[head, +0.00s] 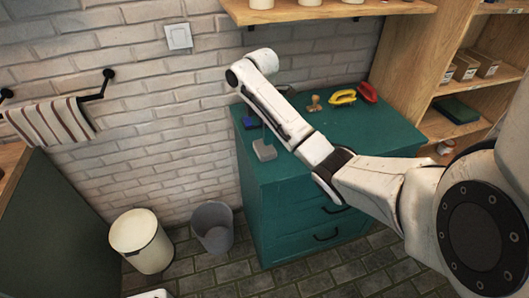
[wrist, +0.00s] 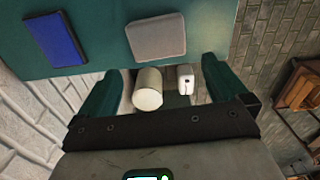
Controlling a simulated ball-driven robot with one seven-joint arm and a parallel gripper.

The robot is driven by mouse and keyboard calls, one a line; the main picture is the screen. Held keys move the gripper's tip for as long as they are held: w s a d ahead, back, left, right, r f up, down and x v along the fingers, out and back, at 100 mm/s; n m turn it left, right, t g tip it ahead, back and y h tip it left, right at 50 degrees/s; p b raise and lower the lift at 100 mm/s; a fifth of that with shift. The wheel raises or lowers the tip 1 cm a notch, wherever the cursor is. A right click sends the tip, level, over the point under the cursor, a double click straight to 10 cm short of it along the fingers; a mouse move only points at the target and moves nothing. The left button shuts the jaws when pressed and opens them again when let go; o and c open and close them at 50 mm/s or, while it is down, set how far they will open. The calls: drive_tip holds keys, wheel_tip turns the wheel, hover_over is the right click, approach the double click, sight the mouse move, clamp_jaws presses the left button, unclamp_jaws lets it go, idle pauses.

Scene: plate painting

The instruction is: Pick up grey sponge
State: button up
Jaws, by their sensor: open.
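The grey sponge (head: 264,150) is a small rounded block on the left part of the green cabinet top, near its front left edge. In the wrist view the grey sponge (wrist: 157,38) lies flat on the green surface, ahead of my gripper (wrist: 160,70) and roughly centred on it. The two dark green fingers are spread wide, with nothing held between them. The sponge lies beyond the fingertips, apart from them. In the head view I cannot make out the fingers.
A blue block (wrist: 58,38) lies left of the sponge, near the brick wall. A stamp (head: 314,103), a yellow item (head: 343,97) and a red item (head: 368,92) lie farther right on the cabinet (head: 375,130). A cream bin (head: 141,240) and a grey bin (head: 212,226) stand on the floor.

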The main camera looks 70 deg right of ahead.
sight(263, 146)
wheel_tip(263, 146, down, 4)
drive_tip(key=shift+r+b, duration=0.15)
drive_tip(key=shift+b, duration=0.3)
drive_tip(key=shift+s+d+f+p, duration=0.1)
drive_tip(key=shift+f+p, duration=0.1)
drive_tip(key=shift+f, duration=0.7)
drive_tip(key=shift+w+d+f+p, duration=0.1)
drive_tip(key=shift+f+p, duration=0.1)
drive_tip(key=shift+f, duration=0.65)
drive_tip(key=shift+s+d+f+p, duration=0.1)
drive_tip(key=shift+f+p, duration=0.1)
drive_tip(key=shift+f, duration=0.7)
drive_tip(key=shift+c, duration=0.2)
drive_tip(key=c, duration=0.6)
